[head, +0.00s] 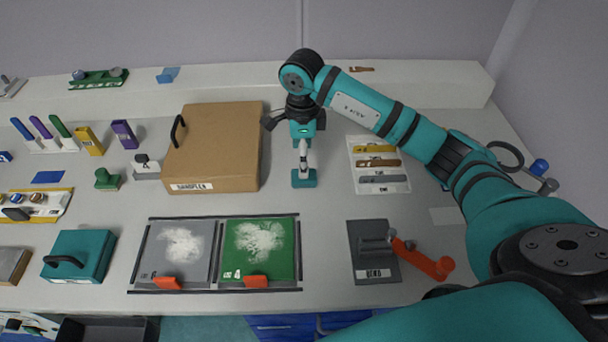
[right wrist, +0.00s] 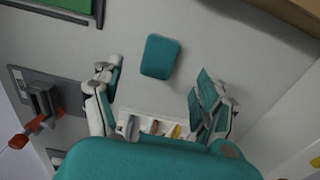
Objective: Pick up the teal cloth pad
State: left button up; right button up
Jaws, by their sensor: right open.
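The teal cloth pad (head: 303,179) lies flat on the white table, right of the brown box, in the head view. In the right wrist view the pad (right wrist: 160,57) shows as a small rounded teal block, whole and uncovered. My right gripper (head: 302,152) points down at the pad from above in the head view. In the right wrist view the right gripper (right wrist: 159,76) is open and empty. Its fingers stand apart on either side of the pad, and neither seems to touch it. My left gripper is not in view.
The brown box (head: 215,150) stands close left of the pad. A card with several strips (head: 382,181) lies to the right. Grey and green mats (head: 232,273) with white powder lie in front. A dark plate (head: 368,266) with an orange-handled tool (head: 425,262) lies front right.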

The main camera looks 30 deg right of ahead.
jog(key=shift+f, duration=0.5)
notch_tip(320, 180, down, 4)
jog(key=shift+s+d+f+p, duration=0.1)
jog(key=shift+s+f+p, duration=0.1)
jog(key=shift+p, duration=0.8)
jog(key=shift+w+f, duration=0.1)
jog(key=shift+f, duration=0.2)
jog(key=shift+c, duration=0.4)
jog(key=c, duration=1)
jog(key=shift+o, duration=0.2)
jog(key=shift+r, duration=0.15)
